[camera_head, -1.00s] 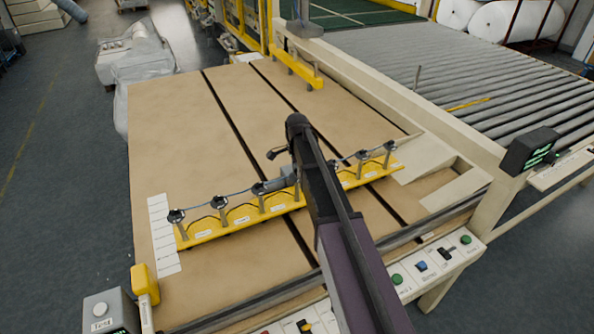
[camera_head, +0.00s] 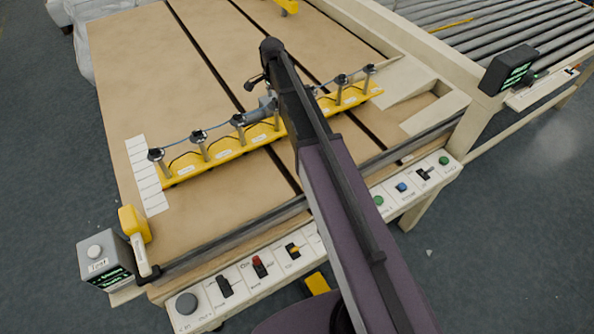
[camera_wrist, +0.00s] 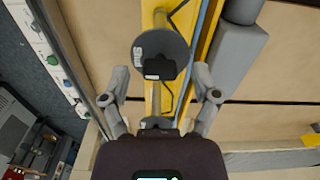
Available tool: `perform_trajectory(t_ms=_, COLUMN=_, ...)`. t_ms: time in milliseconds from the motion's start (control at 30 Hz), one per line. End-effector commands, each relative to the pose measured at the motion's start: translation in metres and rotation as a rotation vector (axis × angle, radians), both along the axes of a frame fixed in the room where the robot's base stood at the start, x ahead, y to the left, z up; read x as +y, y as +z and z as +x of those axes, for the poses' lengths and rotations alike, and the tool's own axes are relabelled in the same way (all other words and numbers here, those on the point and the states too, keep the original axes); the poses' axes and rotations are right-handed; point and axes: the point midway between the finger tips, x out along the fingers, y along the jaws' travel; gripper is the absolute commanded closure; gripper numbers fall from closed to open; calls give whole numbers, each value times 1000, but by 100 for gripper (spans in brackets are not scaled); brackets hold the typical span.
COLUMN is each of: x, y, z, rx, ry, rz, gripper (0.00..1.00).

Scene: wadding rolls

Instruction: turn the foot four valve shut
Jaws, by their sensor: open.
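The yellow foot bar (camera_head: 222,155) lies across the tan table and carries several upright posts with dark round tops, such as the leftmost valve (camera_head: 156,155). Labels on the bar are too small to read, so I cannot tell which is foot four. My arm covers part of the row. In the wrist view, a grey round disc with a black handle (camera_wrist: 160,66) and a small white label stands over the yellow bar (camera_wrist: 203,45). My gripper (camera_wrist: 162,92) is open, its fingers on either side of the bar's line just below the disc. In the head view my gripper is hidden behind my arm.
A grey cylinder (camera_wrist: 226,52) lies beside the bar, with a blue hose along it. The front control panel (camera_head: 265,270) has buttons and switches. A yellow-handled lever (camera_head: 134,224) and a grey button box (camera_head: 100,258) stand at the left corner. Bare table (camera_head: 150,70) lies behind the bar.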

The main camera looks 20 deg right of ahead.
Motion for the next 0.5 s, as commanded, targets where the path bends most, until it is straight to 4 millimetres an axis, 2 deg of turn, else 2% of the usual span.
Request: perform_trajectory(t_ms=500, x=0, y=0, z=0, rx=0, ry=341, rz=0, gripper=21)
